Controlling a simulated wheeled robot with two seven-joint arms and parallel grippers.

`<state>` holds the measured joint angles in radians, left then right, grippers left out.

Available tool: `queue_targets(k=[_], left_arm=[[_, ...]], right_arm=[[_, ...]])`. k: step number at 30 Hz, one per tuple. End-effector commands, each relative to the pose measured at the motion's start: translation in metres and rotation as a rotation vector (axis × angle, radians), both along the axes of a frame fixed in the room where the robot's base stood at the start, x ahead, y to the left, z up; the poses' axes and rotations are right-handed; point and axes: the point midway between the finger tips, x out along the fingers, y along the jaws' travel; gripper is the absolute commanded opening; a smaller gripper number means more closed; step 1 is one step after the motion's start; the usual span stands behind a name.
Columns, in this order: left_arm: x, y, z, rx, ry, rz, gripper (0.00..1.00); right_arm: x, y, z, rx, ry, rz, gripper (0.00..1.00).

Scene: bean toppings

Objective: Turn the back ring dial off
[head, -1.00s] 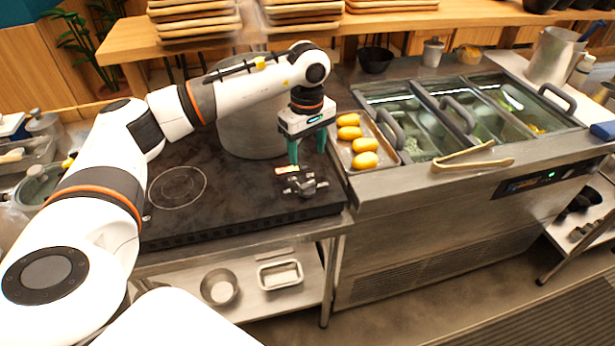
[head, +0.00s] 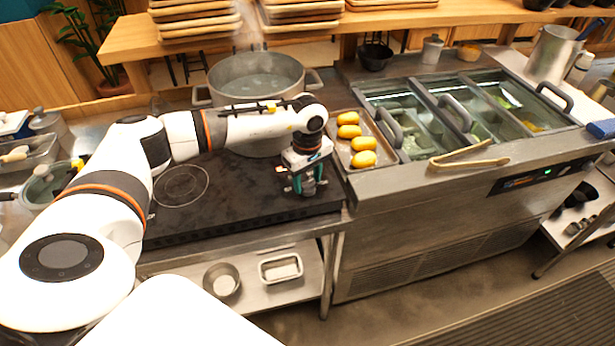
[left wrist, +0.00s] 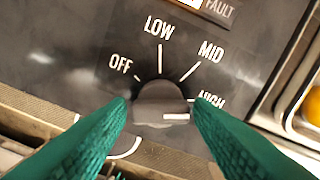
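The dial (left wrist: 160,104) is a dark grey knob on the black stove panel in the left wrist view. Printed words OFF, LOW, MID and HIGH fan around it, and the white mark on the knob points right, near HIGH. My left gripper (head: 306,191) is low over the right front part of the stove in the head view, pointing down and hiding the dial there. Its green fingers (left wrist: 159,104) are apart, one on each side of the knob. I cannot tell whether they touch it. My right gripper is not in view.
A large steel pot (head: 257,73) stands on the stove (head: 235,205) behind my left arm. A bare ring marking shows to its left. A tray (head: 343,160) of yellow items lies right of the gripper, beside a cold counter with tongs (head: 468,160) on its front edge.

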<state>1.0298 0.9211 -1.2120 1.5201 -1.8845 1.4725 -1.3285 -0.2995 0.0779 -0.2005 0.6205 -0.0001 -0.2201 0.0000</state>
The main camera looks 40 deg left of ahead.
Motion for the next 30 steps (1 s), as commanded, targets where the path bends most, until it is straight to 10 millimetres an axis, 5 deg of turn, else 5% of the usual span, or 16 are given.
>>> queue_targets(k=[6, 17, 30], left_arm=[[0.0, 0.0, 0.0, 0.0, 0.0, 0.0, 0.15], [0.0, 0.0, 0.0, -0.001, -0.001, 0.072, 0.15], [0.001, 0.0, -0.001, -0.002, -0.003, 0.432, 0.15]], right_arm=[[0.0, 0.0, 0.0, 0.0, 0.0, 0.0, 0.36], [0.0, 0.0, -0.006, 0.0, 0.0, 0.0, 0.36], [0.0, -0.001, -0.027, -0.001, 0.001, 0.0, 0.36]])
